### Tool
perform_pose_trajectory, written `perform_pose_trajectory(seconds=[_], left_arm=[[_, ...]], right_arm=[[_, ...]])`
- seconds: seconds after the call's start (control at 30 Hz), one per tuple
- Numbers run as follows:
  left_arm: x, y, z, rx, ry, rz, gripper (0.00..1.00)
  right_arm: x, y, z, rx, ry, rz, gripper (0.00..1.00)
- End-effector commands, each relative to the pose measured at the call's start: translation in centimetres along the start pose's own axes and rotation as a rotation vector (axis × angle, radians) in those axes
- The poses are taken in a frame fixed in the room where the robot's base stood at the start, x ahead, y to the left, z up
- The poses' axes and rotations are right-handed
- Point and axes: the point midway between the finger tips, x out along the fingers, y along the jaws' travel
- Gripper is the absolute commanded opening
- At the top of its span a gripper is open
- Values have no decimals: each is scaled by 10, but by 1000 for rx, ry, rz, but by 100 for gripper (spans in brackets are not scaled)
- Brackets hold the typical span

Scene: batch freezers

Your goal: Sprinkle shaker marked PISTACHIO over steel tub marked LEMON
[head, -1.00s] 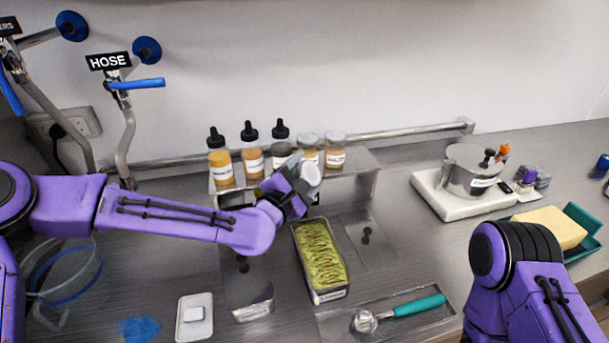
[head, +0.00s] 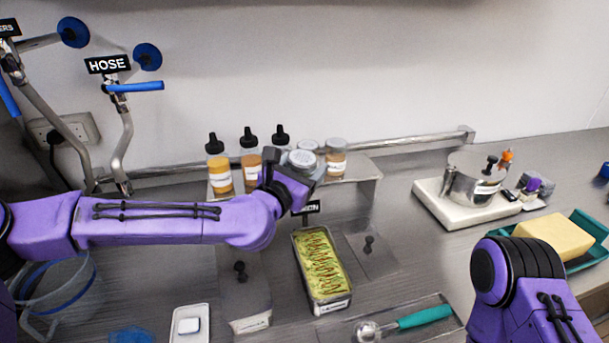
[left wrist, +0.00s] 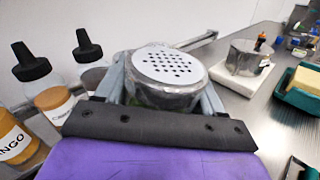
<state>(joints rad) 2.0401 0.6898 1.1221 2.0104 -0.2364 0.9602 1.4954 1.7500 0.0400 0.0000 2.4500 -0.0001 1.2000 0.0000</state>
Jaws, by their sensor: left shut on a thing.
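My left gripper (head: 296,178) is shut on a shaker (head: 302,160) with a pale perforated lid. In the left wrist view the shaker (left wrist: 165,72) sits between the fingers, roughly upright, lid holes showing; its marking is hidden. It is at the front of the bottle shelf, above and behind an open steel tub (head: 340,303). That tub holds pale green filling with brown streaks; its front label is too small to read. A black sign (head: 306,208) behind it is partly covered, with letters ending like "ON". My right gripper is out of view.
Squeeze bottles (head: 219,165) and another shaker (head: 336,158) stand on the back shelf. Lidded wells (head: 243,285) flank the tub. A scoop (head: 410,320) lies in a tray in front. A steel pot (head: 470,180) stands on a white board at right.

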Motion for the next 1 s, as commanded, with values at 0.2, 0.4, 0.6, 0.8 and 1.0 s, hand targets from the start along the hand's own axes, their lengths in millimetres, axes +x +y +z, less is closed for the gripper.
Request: perform_pose_trajectory(seconds=[0.2, 0.4, 0.6, 0.8, 1.0], left_arm=[[0, 1, 5, -172, -1, -1, 36], [0, 1, 7, -191, 0, -1, 36], [-9, -4, 7, -190, -2, -1, 36], [-42, -20, 9, -189, -2, -2, 36], [-74, -37, 13, -188, -2, -2, 36]], right_arm=[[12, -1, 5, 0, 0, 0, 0], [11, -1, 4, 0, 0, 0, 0], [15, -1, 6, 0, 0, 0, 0], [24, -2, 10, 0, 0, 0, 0], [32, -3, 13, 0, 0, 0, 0]])
